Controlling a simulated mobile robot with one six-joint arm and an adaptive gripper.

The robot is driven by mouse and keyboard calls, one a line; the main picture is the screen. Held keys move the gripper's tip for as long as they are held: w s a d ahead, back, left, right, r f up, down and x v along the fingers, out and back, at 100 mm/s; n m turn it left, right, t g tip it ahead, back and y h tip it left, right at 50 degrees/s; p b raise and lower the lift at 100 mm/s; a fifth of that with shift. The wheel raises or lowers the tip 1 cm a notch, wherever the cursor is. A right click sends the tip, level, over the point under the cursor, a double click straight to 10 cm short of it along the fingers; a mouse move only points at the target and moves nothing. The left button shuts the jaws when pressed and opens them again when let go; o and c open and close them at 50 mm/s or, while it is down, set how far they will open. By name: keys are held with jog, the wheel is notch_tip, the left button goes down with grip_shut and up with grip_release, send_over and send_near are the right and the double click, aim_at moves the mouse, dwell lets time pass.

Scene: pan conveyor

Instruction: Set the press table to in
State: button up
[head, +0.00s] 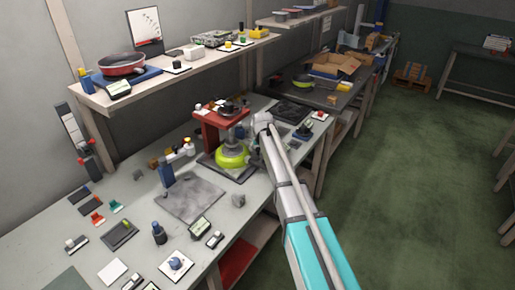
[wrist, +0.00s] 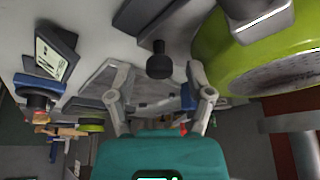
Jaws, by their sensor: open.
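The press is a red frame (head: 210,122) on the workbench, with a lime green pan (head: 232,157) low in it. A dark base (head: 238,174) shows under the pan. In the wrist view the lime green pan (wrist: 215,65) fills the upper right. A black knob (wrist: 159,62) stands on a dark part beside it. My gripper (wrist: 159,74) is open, its two fingers on either side of the knob with gaps showing. I cannot tell how deep the knob sits between them. In the head view my arm covers the area right of the press and hides the fingers.
A grey mat (head: 192,199) lies left of the press. A shelf (head: 180,72) with a red pan (head: 122,64) runs above.

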jog(key=shift+s+d, duration=0.45)
jog(key=shift+d, duration=0.05)
jog(key=shift+s+d, duration=0.6)
jog(key=shift+d, duration=0.15)
jog(key=shift+p+v, duration=0.8)
jog(key=shift+v, duration=0.05)
jog(key=p+v, duration=1.1)
jog(key=v, duration=0.1)
jog(key=shift+d, duration=0.2)
jog(key=shift+s, duration=0.15)
jog(key=s+d+m+g, duration=0.1)
jog(key=s+d, duration=0.4)
jog(key=s, duration=1)
jog(key=s+d+f+g, duration=0.1)
jog(key=s+d+g, duration=0.2)
jog(key=s, duration=1.2)
jog(key=shift+d+f+m+h, duration=0.2)
jog(key=shift+d+m+h, duration=0.15)
jog(key=shift+d, duration=0.85)
